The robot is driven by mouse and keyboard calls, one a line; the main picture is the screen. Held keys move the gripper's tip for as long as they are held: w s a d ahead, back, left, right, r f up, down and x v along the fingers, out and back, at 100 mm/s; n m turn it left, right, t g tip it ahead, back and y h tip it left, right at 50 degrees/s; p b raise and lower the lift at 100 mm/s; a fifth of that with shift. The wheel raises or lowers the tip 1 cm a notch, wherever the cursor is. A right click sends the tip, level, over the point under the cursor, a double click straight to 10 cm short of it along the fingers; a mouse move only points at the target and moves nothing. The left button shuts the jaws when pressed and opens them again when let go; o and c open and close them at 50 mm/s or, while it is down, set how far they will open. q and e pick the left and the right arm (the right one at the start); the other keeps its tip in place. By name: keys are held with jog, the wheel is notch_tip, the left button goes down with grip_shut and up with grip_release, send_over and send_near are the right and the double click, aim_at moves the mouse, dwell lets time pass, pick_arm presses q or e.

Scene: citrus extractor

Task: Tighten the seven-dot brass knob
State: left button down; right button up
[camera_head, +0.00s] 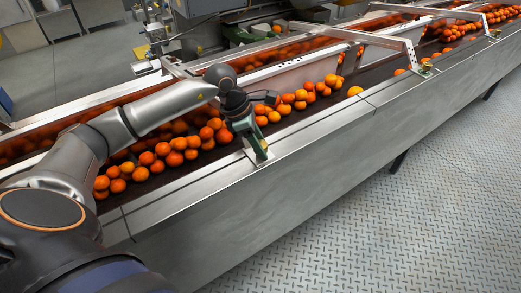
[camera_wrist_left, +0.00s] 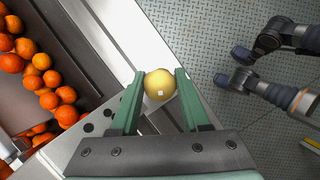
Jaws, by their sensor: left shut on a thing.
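My left gripper (camera_wrist_left: 160,88) is shut on a round brass knob (camera_wrist_left: 160,83), with one green finger on each side of it. The knob has a small pale square mark on its face. Beside it, several black dots (camera_wrist_left: 88,128) show on the metal plate, partly covered by the left finger; I cannot count them all. In the head view my left gripper (camera_head: 260,153) is at the conveyor's near rail, and its fingers mostly hide the knob.
Oranges (camera_head: 175,150) lie along the conveyor behind the rail (camera_head: 310,135). Metal bracket frames (camera_head: 395,42) cross the belt farther right. The diamond-plate floor (camera_head: 400,220) in front is open. Machinery stands at the back.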

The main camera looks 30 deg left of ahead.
pick_arm(q)
jog(key=shift+w+m+g+b, duration=0.1)
jog(key=shift+m+g+b, duration=0.3)
jog(key=shift+m, duration=0.5)
jog(key=shift+m+h+b, duration=0.4)
jog(key=shift+m+b, duration=0.2)
jog(key=shift+m, duration=0.4)
jog(key=m+g+b, duration=0.1)
jog(key=m, duration=0.1)
jog(key=shift+m, duration=0.3)
jog(key=shift+m+g+b, duration=0.6)
jog(key=shift+m, duration=0.3)
jog(key=shift+r+m+g+b, duration=0.15)
jog(key=shift+m+g+b, duration=0.45)
jog(key=shift+m, duration=1)
pick_arm(e)
jog(key=shift+n+y, duration=0.3)
jog(key=shift+y, duration=0.1)
jog(key=shift+w+a+f, duration=0.3)
jog(key=shift+a+f, duration=0.4)
jog(key=shift+f, duration=0.25)
jog(key=shift+w+a+f, duration=0.3)
jog(key=shift+a+f, duration=0.4)
jog(key=shift+f, duration=0.25)
pick_arm(q)
jog(key=shift+r, duration=0.1)
pick_arm(e)
jog(key=shift+w, duration=0.1)
